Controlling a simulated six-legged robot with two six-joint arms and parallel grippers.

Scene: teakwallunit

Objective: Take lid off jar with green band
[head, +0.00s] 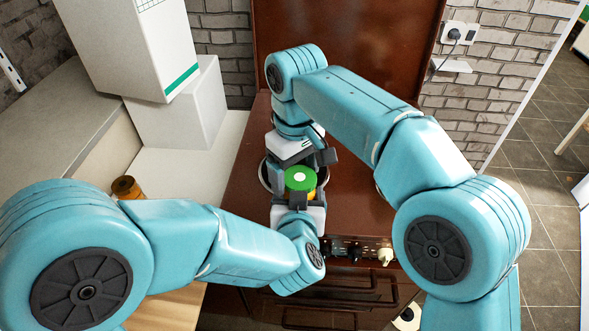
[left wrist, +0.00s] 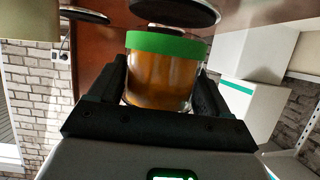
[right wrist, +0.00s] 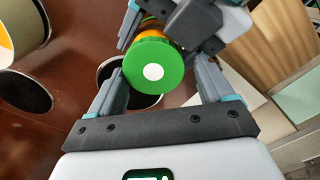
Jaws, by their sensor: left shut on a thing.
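The jar (left wrist: 158,82) has amber contents and a green top edge in the left wrist view. My left gripper (left wrist: 160,95) is shut around its body, one finger on each side. The jar's green lid (head: 300,179) with a white dot faces up in the head view. The lid (right wrist: 153,72) also shows in the right wrist view, between and beyond the fingers of my right gripper (right wrist: 160,85). My right gripper is open and looks clear of the lid on both sides. In the head view my right gripper (head: 312,156) is just behind and above the lid. A separate green band cannot be told from the lid.
The jar is over a red-brown top (head: 245,190) with dark round plates; one plate (right wrist: 25,90) shows in the right wrist view. Knobs (head: 385,255) line its front. White boxes (head: 185,105) stand at the left, near another amber jar (head: 126,187). A brick wall is behind.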

